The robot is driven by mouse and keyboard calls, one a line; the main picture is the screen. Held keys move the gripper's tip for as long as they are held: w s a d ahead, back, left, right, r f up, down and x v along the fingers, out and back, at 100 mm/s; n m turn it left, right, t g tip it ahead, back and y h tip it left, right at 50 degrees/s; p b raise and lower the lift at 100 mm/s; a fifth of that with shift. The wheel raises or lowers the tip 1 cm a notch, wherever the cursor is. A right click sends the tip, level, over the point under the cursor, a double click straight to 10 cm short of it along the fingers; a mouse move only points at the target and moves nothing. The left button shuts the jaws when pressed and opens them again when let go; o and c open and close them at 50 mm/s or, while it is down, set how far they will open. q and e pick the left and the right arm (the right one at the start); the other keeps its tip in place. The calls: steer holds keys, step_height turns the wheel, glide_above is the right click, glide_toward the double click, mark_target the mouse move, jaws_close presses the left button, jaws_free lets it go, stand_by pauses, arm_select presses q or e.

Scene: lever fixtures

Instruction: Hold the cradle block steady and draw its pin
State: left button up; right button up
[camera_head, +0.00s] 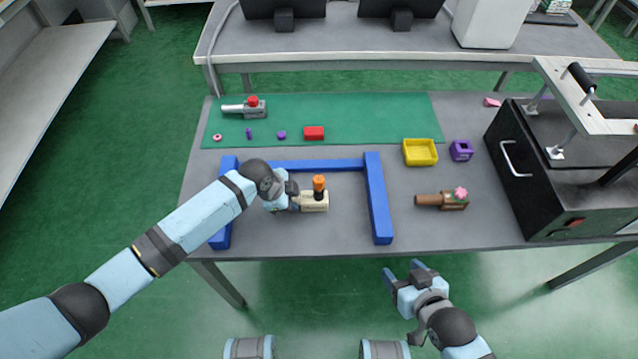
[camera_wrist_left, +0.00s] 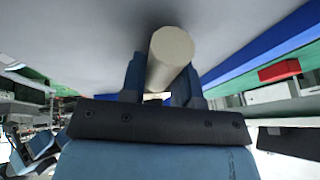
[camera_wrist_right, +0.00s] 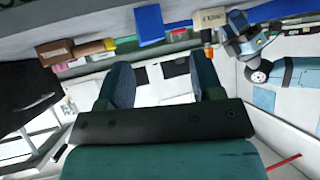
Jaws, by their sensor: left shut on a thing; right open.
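The cradle block (camera_head: 316,204) is beige and lies on the grey table inside a blue frame. A pin with an orange top and dark lower part (camera_head: 319,184) stands upright in it. My left gripper (camera_head: 287,198) is shut on the block's pale round handle, at the block's left; the handle (camera_wrist_left: 171,55) shows between its fingers in the left wrist view. The block (camera_wrist_right: 212,18) also appears in the right wrist view, with lettering too small to read surely. My right gripper (camera_head: 403,270) is open and empty, in front of the table's near edge, right of and below the block.
The blue frame (camera_head: 378,200) bounds the block on left, back and right. A brown block with pink top (camera_head: 457,199), yellow tray (camera_head: 420,152) and purple holder (camera_head: 460,150) lie right. A grey block with red knob (camera_head: 254,107) sits on the green mat (camera_head: 370,115). A black machine (camera_head: 530,190) stands far right.

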stand_by(0.3)
steer(key=shift+w, duration=0.15)
steer(key=shift+c, duration=0.2)
steer(key=w+a+m+g, duration=0.1)
steer(key=w+a+m, duration=0.1)
steer(key=w+a, duration=0.1)
steer(key=w+a+m+g+y, duration=0.1)
steer(key=w+a+m, duration=0.1)
steer(key=w+a, duration=0.1)
steer(key=w+a+r+m+g+y, duration=0.1)
steer(key=w+a+m, duration=0.1)
steer(key=w+a, duration=0.1)
steer(key=shift+a, duration=0.7)
steer(key=w+a+r+m+g, duration=0.3)
steer(key=w+a+m+g, duration=0.15)
steer(key=a, duration=0.25)
steer(key=m+g+h, duration=0.3)
steer(key=m+h, duration=0.3)
steer(key=m, duration=0.4)
glide_toward(319, 179)
step_height(319, 179, down, 10)
steer(key=shift+w+d+f, duration=0.15)
steer(key=shift+w+f, duration=0.05)
steer(key=shift+f, duration=0.05)
